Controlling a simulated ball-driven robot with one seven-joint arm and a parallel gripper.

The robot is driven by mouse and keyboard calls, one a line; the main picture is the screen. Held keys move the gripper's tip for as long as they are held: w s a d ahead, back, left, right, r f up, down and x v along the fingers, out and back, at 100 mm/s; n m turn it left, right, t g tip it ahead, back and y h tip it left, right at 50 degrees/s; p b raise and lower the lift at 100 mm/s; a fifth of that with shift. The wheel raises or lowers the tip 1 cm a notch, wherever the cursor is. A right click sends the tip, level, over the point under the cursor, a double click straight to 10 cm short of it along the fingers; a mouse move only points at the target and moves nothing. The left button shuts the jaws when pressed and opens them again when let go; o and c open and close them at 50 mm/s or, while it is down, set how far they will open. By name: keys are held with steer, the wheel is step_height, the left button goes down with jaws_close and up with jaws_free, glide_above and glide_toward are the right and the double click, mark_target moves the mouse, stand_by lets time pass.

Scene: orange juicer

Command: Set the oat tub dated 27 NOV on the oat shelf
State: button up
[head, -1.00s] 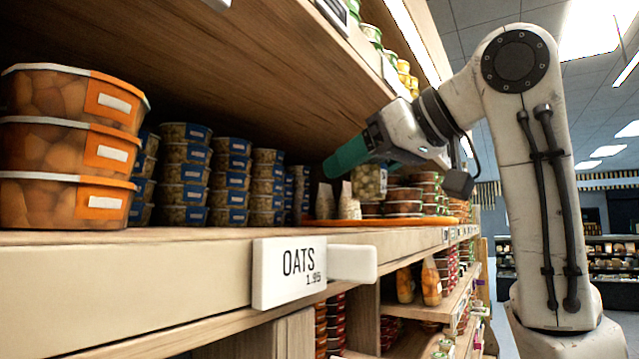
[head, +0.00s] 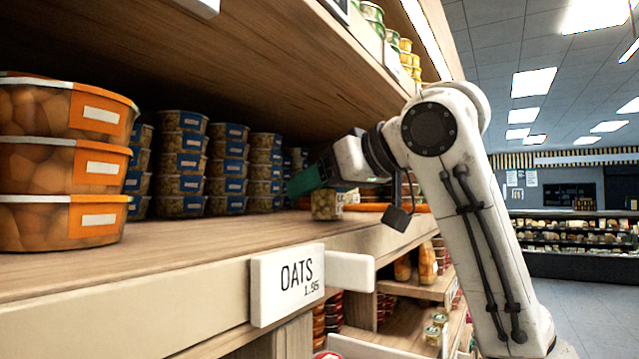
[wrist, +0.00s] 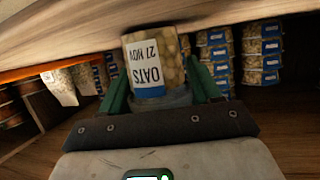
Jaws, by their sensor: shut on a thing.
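A clear oat tub (wrist: 155,55) with a white and blue label is between the green fingers of my gripper (wrist: 158,82). Its label, upside down in the wrist view, reads OATS and what looks like 21 NOV; the second digit is not certain. In the head view the tub (head: 327,204) hangs below the green fingers of my gripper (head: 303,183), low over the shelf board. I cannot tell whether its base touches the board. The oat shelf (head: 215,240) has a tag (head: 288,284) reading OATS 1.95 on its front edge.
The board in front of those stacks is bare. An upper shelf (head: 250,70) hangs low overhead. An orange tray edge (head: 385,207) lies beyond my gripper.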

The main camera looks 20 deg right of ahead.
steer(key=shift+f, duration=0.1)
steer(key=o, duration=1.1)
steer(key=shift+c, duration=0.2)
steer(key=shift+r, duration=0.2)
steer(key=shift+s+d, duration=0.15)
steer(key=shift+s, duration=0.1)
steer(key=b+v, duration=0.4)
steer(key=v, duration=0.7)
steer(key=shift+s, duration=0.2)
steer(key=shift+d+r, duration=0.1)
